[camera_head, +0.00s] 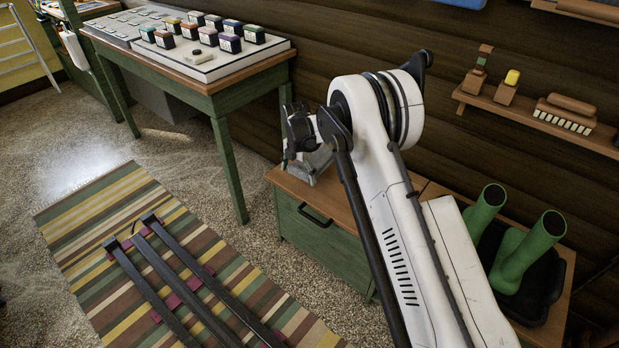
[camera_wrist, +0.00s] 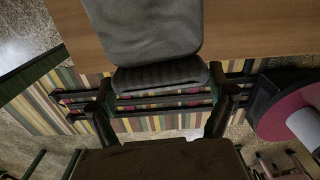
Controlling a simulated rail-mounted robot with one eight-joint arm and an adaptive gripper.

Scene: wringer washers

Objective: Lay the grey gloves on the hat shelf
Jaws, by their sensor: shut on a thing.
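The grey gloves (camera_wrist: 150,35) fill the upper middle of the wrist view, with a ribbed cuff at the near end. My gripper (camera_wrist: 164,86) is shut on the cuff, one dark finger on each side. Behind the gloves is the wooden top of the green cabinet (camera_head: 330,240). In the head view, my gripper (camera_head: 303,130) is just above the left end of that cabinet, and a grey shape under it appears to be the gloves (camera_head: 322,165). Whether they touch the top is unclear. I cannot tell which shelf is the hat shelf.
A wall shelf (camera_head: 540,122) at right holds brushes. Another wooden edge (camera_head: 590,10) shows at the top right. Green boots (camera_head: 520,250) stand in a black tray on the bench at right. A green table (camera_head: 215,95) with several colored blocks stands left. A striped rug (camera_head: 150,215) covers the floor.

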